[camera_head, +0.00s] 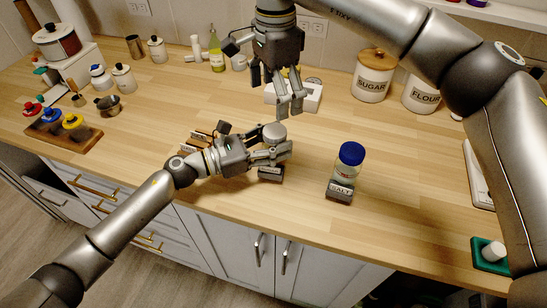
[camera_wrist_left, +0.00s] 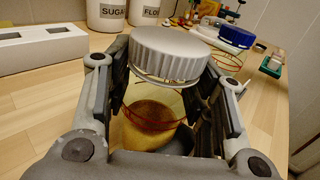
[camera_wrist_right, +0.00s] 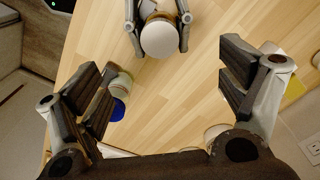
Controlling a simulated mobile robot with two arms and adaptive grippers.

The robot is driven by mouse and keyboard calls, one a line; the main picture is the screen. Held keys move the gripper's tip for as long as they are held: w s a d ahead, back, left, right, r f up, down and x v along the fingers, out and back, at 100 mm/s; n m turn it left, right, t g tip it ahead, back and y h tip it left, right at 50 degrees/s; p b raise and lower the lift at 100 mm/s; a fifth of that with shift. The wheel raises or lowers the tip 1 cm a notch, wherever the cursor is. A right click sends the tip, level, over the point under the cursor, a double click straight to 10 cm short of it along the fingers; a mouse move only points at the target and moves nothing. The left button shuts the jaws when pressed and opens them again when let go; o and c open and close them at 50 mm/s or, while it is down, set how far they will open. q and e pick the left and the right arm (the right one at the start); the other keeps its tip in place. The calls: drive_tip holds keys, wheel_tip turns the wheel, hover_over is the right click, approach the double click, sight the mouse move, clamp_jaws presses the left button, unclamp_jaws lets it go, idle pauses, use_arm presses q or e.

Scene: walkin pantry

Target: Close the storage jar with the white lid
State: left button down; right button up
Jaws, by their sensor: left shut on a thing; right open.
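The storage jar (camera_wrist_left: 150,128) has yellow-brown contents and stands at the counter's front half. The white lid (camera_wrist_left: 172,52), pale and ribbed, sits over its mouth. I cannot tell whether it is screwed tight. The lid also shows in the head view (camera_head: 274,131) and from above in the right wrist view (camera_wrist_right: 158,38). My left gripper (camera_head: 275,150) is shut around the jar's body below the lid, and its fingers hide much of the glass. My right gripper (camera_head: 278,98) is open and empty, above and behind the jar, pointing down.
A blue-lidded jar (camera_head: 350,155) in a SALT holder (camera_head: 340,190) stands just right of the jar. A white block with openings (camera_head: 312,98) lies behind. SUGAR (camera_head: 372,82) and FLOUR (camera_head: 422,96) canisters stand at the back right. The counter left of centre is mostly clear.

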wheel_tip(320, 180, up, 8)
idle(0.4)
use_arm(q)
drive_tip(key=c, duration=0.6)
unclamp_jaws()
use_arm(e)
drive_tip(key=shift+f, duration=0.1)
use_arm(q)
drive_tip(key=shift+a, duration=0.1)
drive_tip(key=v, duration=1.2)
